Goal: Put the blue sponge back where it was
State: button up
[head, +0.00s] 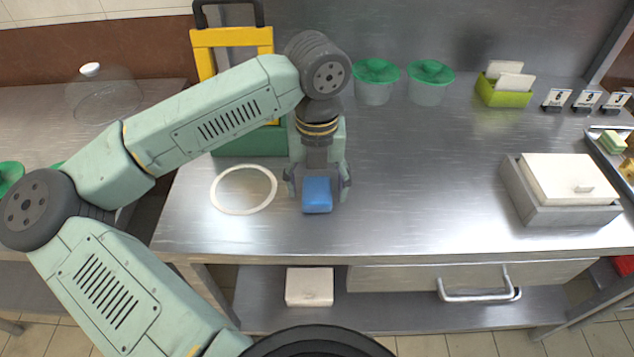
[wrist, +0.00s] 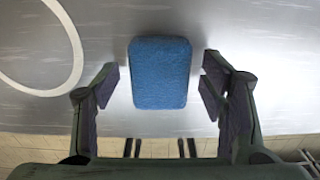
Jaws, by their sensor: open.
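The blue sponge (head: 317,195) lies on the steel counter, right of a white ring marked on the surface (head: 244,190). In the wrist view the sponge (wrist: 160,73) is upright in the picture, a little beyond and between the finger pads. My gripper (head: 317,186) points down over the sponge in the head view. Its fingers are spread, with a gap on each side of the sponge in the wrist view (wrist: 160,90). The white ring also shows at the upper left of the wrist view (wrist: 76,60).
Behind my gripper stands a yellow and green frame (head: 232,38). Two green-lidded tubs (head: 376,73) and a green card holder (head: 502,92) line the back. A grey box with a white lid (head: 565,185) sits at right. The counter's middle is clear.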

aim_at(317, 188)
jog(key=shift+r+p, duration=0.25)
jog(key=shift+p, duration=0.1)
notch_tip(317, 188, up, 12)
jog(key=b, duration=0.2)
jog(key=shift+s+f, duration=0.1)
jog(key=shift+f, duration=0.1)
